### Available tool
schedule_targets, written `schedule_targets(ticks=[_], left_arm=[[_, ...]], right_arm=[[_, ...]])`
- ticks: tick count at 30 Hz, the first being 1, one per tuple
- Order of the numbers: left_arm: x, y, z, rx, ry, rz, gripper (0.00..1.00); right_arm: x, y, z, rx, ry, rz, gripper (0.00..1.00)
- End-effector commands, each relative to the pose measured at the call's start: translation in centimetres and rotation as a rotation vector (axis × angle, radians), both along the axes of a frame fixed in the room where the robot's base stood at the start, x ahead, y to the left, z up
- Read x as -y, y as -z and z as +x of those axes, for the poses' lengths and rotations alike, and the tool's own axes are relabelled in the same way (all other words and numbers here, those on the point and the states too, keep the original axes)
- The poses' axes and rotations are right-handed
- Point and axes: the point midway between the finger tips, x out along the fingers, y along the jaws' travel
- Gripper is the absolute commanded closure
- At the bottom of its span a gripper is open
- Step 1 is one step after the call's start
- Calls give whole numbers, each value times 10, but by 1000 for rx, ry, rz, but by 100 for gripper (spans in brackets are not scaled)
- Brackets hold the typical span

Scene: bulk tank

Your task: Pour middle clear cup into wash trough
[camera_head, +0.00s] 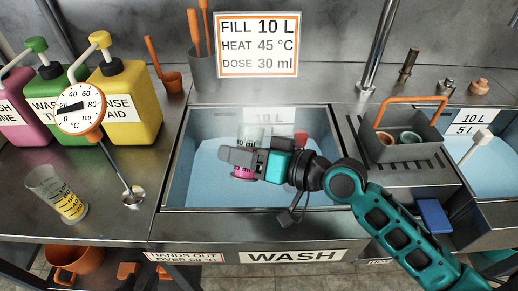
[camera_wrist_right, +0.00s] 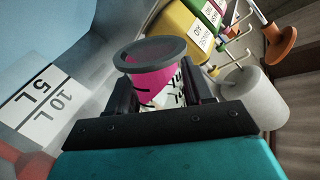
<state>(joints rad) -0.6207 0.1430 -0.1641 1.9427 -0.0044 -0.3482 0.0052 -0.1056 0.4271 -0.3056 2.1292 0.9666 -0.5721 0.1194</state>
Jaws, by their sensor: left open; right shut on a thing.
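A clear cup with pink liquid (camera_head: 243,173) is held above the wash trough (camera_head: 172,180); its clear upper part with printed marks stands above my fingers. It looks roughly upright, with the pink at the lower end. My right gripper (camera_head: 240,158), on the arm coming in from the right, is shut around the cup. In the right wrist view the cup (camera_wrist_right: 152,78) sits between the fingers, with the pink next to its grey round end. The trough holds pale blue water (camera_head: 205,170). Another clear cup with yellow liquid (camera_head: 57,195) stands at the left. My left gripper does not show.
Pink, green and yellow pump bottles (camera_head: 130,95) stand at the back left.

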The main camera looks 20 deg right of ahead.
Motion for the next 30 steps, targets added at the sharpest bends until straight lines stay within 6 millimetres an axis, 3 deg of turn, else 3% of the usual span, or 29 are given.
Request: schedule_targets(ticks=[6, 30], left_arm=[[0, -7, 1, 12, 1, -2, 57], [2, 1, -1, 1, 2, -3, 57]], right_arm=[[1, 4, 1, -94, 3, 59, 80], [0, 23, -1, -193, 1, 118, 80]])
